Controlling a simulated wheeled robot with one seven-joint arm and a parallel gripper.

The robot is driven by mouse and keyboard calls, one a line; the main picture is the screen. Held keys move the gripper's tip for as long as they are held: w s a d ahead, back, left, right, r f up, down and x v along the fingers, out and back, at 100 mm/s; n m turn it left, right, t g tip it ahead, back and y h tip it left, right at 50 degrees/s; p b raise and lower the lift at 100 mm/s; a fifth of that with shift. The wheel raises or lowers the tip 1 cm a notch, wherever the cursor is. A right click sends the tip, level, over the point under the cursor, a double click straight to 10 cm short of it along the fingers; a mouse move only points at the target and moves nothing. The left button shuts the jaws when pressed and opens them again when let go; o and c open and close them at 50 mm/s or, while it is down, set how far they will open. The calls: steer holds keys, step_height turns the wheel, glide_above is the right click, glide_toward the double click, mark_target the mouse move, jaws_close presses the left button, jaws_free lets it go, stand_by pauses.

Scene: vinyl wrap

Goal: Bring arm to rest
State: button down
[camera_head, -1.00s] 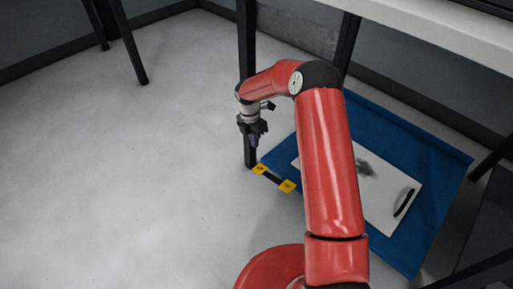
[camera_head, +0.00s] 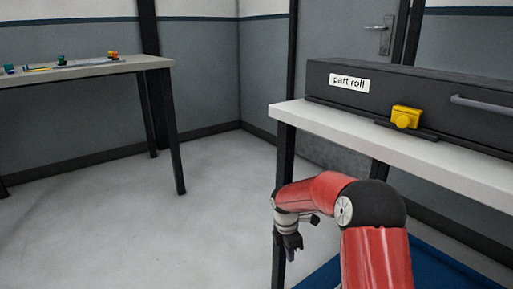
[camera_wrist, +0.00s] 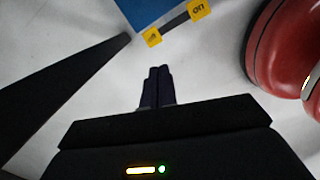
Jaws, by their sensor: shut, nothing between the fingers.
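My red arm (camera_head: 375,262) rises at the lower right of the head view and bends over to the left. My gripper (camera_head: 289,252) hangs from its end, pointing down, beside the front leg of the right table. In the wrist view my gripper (camera_wrist: 158,72) shows its two dark fingers side by side, shut, with nothing between them. Below them is pale floor. A table leg (camera_wrist: 60,100) slants close by on the left of the wrist view.
A white table (camera_head: 400,142) on the right bears a dark case (camera_head: 430,98) labelled "part roll" and a yellow device (camera_head: 405,117). A blue mat (camera_head: 440,262) with yellow tags (camera_wrist: 198,10) lies below. Another table (camera_head: 130,65) with small items stands left. Floor between is clear.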

steer(key=s+d+r+m+t+p, duration=0.2)
steer(key=s+r+m, duration=0.3)
steer(key=s+r, duration=0.45)
steer(key=s+d+r+m+t+p, duration=0.1)
steer(key=s+r+m, duration=0.5)
steer(key=r, duration=0.7)
steer(key=s+r+m+t+p, duration=0.1)
steer(key=s+r+m, duration=0.1)
steer(key=s+m, duration=0.3)
steer(key=s+d+r+m+t+y+p, duration=0.1)
steer(key=s+m, duration=0.4)
steer(key=s, duration=0.7)
steer(key=shift+d+r+t+y, duration=0.3)
steer(key=shift+r+t, duration=0.2)
steer(key=shift+r, duration=0.15)
